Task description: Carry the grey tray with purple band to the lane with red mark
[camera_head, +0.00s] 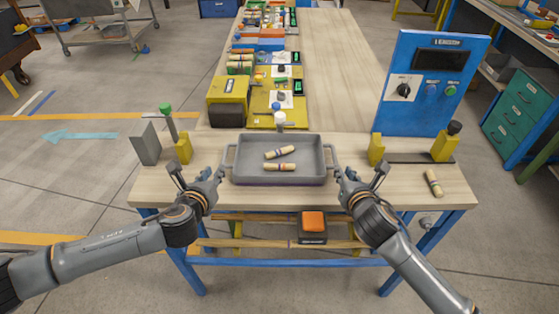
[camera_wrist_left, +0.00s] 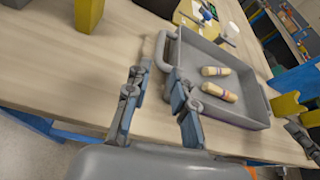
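The grey tray (camera_head: 240,180) sits flat on the near wooden bench, with a handle at each end. Two turned wood pieces with coloured bands (camera_head: 280,152) lie in it. My right gripper (camera_head: 359,172) is open near the right handle (camera_head: 331,158). I cannot identify a lane with a red mark.
Yellow blocks (camera_head: 183,148) stand on both sides of the bench. A blue control panel (camera_head: 432,85) stands at the back right. Another wood piece (camera_head: 434,183) lies at the right. The long table behind has clear wood (camera_head: 335,60) right of several boxes and devices.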

